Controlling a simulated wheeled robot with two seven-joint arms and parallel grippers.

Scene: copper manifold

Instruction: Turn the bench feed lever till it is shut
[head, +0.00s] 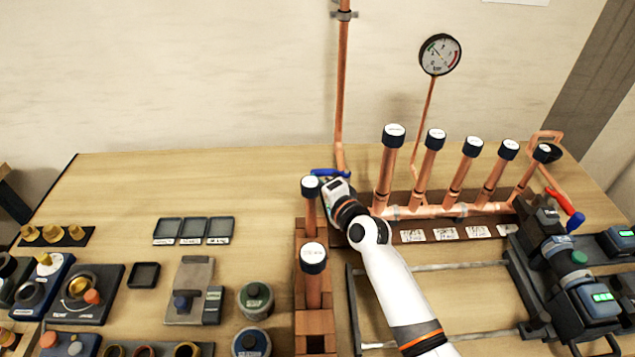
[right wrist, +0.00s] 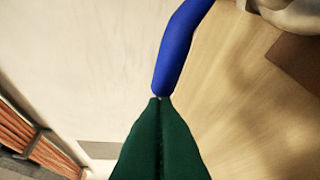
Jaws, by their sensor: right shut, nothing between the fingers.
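The blue feed lever (head: 324,173) sits at the foot of the tall copper riser pipe at the back of the bench. Its blue handle (right wrist: 179,48) fills the upper middle of the right wrist view. My right gripper (right wrist: 160,99) has its green fingers closed together, with nothing between them. The fingertips are right at the near end of the handle; I cannot tell whether they touch. In the head view my right arm reaches in from the bottom and its wrist covers part of the lever's surroundings. My left gripper is not in view.
Upright capped copper pipes (head: 464,172) stand on a manifold to the right of my arm. A pressure gauge (head: 440,55) is above. The bench's back left (head: 170,185) is clear.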

